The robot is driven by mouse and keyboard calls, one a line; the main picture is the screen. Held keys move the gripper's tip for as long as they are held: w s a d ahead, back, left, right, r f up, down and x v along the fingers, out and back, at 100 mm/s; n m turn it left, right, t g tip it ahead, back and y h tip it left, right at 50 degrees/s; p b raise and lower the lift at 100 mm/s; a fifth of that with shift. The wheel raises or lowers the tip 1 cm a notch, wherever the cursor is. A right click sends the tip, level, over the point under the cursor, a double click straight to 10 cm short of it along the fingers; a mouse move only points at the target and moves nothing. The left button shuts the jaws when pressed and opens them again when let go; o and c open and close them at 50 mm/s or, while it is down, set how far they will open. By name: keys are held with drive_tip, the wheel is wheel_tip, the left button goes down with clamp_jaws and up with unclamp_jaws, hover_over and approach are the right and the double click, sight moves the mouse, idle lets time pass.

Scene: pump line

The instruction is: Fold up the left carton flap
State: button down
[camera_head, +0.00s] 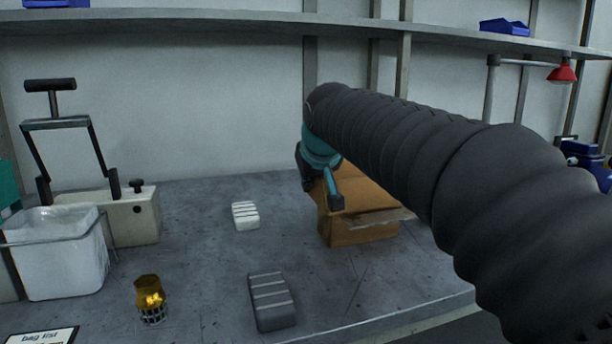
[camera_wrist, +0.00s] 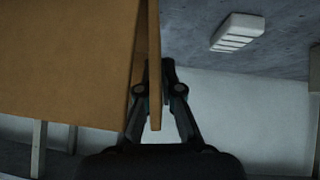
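The brown carton (camera_head: 358,232) stands on the bench, with a flap (camera_head: 385,217) sticking outward along its front top edge. My gripper (camera_head: 322,190) is at the carton's upper left side, partly hidden by my arm. In the wrist view, a broad cardboard panel (camera_wrist: 65,60) fills the upper left. A narrow cardboard edge (camera_wrist: 154,75) runs down between the fingers of my gripper (camera_wrist: 157,72). The fingertips are close together, one on each side of this edge. Whether they press on it cannot be told. The carton's far side is hidden behind my arm.
A white ribbed block (camera_head: 245,215) and a dark grey ribbed block (camera_head: 271,301) lie left of the carton. A yellow-topped part (camera_head: 150,297), a white bin (camera_head: 62,255) and a lever device (camera_head: 110,215) stand farther left. A shelf (camera_head: 200,22) crosses above. Bench between is clear.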

drive_tip(key=shift+d+m+g+y, duration=0.25)
drive_tip(key=shift+m+g+y, duration=0.05)
drive_tip(key=shift+y, duration=0.3)
drive_tip(key=shift+f+p, duration=0.1)
drive_tip(key=shift+p, duration=0.2)
drive_tip(key=c, duration=1.4)
unclamp_jaws()
drive_tip(key=shift+w, duration=0.1)
drive_tip(key=shift+o, duration=0.2)
drive_tip(key=v, duration=1.2)
drive_tip(key=shift+d, duration=0.1)
